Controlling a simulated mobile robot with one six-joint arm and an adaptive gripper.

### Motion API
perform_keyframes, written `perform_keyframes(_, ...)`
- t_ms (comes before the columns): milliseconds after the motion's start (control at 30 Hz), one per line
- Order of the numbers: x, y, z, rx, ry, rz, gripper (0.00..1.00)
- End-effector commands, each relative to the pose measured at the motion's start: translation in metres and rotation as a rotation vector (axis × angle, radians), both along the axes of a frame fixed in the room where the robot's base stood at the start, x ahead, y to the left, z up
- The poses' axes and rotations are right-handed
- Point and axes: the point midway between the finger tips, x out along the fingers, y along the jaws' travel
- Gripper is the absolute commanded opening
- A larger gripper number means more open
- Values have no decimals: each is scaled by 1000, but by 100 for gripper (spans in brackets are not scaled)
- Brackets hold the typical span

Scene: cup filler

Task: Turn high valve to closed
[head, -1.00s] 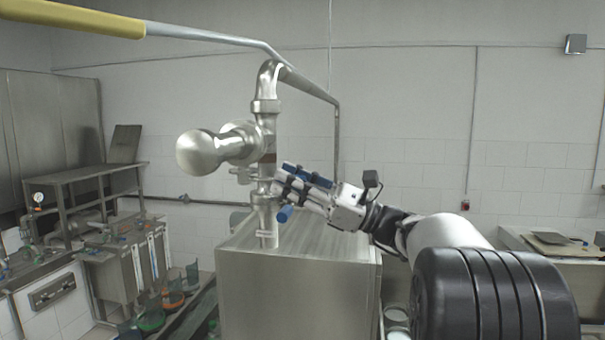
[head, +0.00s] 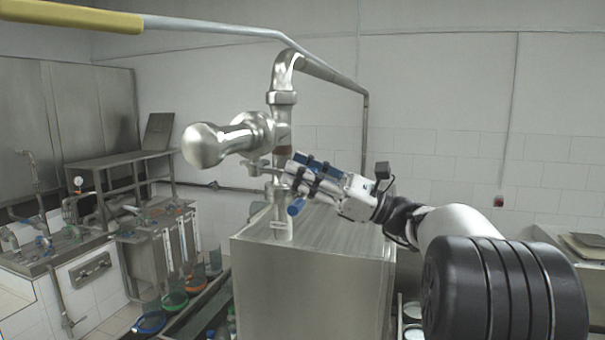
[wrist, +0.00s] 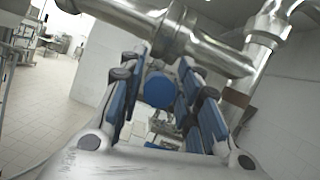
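The high valve sits on a thick steel pipe (head: 283,130) in the head view, with a rounded steel body (head: 222,141) sticking out to the left. A blue round piece (head: 296,206), apparently the valve's handle end, shows just below my gripper's fingers. In the wrist view this blue disc (wrist: 158,90) lies between the fingers, with gaps on both sides. My gripper (head: 294,183) is right beside the pipe, its blue-padded fingers spread apart. In the wrist view my gripper (wrist: 160,95) looks open. Whether any finger touches the handle cannot be told.
A large steel box (head: 310,285) stands beneath the pipe and gripper. A grey bar with a yellow end (head: 70,17) crosses the upper left. A steel bench with several fittings (head: 75,265) stands at left. A steel pipe section (wrist: 200,50) crosses close ahead in the wrist view.

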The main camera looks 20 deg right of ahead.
Motion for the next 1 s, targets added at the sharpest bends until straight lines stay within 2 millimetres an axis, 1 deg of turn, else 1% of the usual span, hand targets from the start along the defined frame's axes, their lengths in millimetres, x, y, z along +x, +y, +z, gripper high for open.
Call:
perform_keyframes(33, 0, 0, -1, 0, 1, 0, 37)
perform_keyframes(100, 0, 0, -1, 0, 2, 1, 41)
perform_keyframes(133, 0, 0, -1, 0, 2, 1, 42)
perform_keyframes(400, 0, 0, -2, -1, 4, 1, 42)
perform_keyframes(533, -4, -7, -5, -1, 5, -1, 42)
perform_keyframes(667, -15, -23, -14, 1, 7, -2, 42)
perform_keyframes(900, -44, -62, -33, 0, 4, -3, 42)
perform_keyframes(1000, -54, -74, -39, 0, 4, -2, 42)
